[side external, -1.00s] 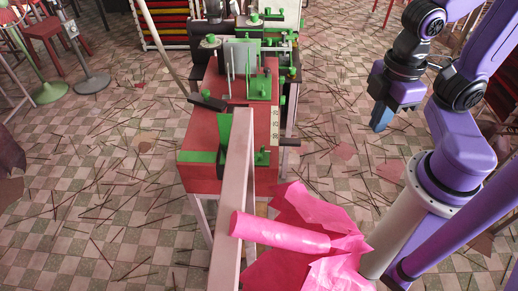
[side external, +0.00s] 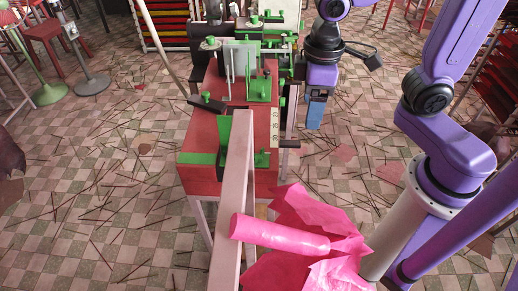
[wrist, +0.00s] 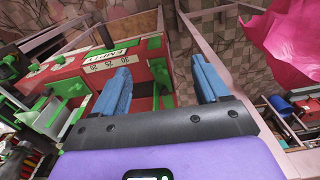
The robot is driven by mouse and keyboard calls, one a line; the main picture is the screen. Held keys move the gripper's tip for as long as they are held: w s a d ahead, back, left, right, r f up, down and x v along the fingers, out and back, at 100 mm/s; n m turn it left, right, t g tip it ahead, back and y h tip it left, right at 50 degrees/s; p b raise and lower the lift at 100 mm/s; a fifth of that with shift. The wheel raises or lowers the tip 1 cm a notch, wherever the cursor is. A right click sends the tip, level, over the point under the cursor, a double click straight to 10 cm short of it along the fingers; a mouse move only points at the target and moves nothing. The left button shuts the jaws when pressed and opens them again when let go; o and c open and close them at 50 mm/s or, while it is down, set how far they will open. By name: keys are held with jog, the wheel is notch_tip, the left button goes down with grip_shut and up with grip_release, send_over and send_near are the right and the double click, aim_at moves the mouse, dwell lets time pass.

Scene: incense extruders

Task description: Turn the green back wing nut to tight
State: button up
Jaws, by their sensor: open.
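The red machine box (side external: 205,138) carries several green fittings. A green wing-nut-like piece (side external: 262,158) sits on its near end, and a green bracket with a small knob (side external: 260,88) stands farther back. I cannot tell for sure which piece is the back wing nut. My gripper (side external: 314,124) hangs to the right of the box, blue fingers down, apart from every green part. In the wrist view my gripper (wrist: 160,65) is open and empty, its fingers well apart. Green fittings (wrist: 157,70) show on the box beyond and between the fingers.
A pale beam (side external: 232,200) rises in front of the box. Pink sheets with a pink roll (side external: 280,233) lie at the near right. A dark rod end (side external: 290,143) sticks out of the box's right side. Open tiled floor (side external: 340,160) with scattered sticks lies right of the box.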

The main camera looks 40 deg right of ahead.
aim_at(259, 153)
jog(key=shift+w+a+m, duration=2.8)
jog(key=shift+w+a, duration=0.1)
jog(key=shift+w, duration=1.85)
notch_tip(259, 153, down, 18)
jog(key=shift+r, duration=0.15)
jog(key=c, duration=1.1)
jog(key=shift+o, duration=0.2)
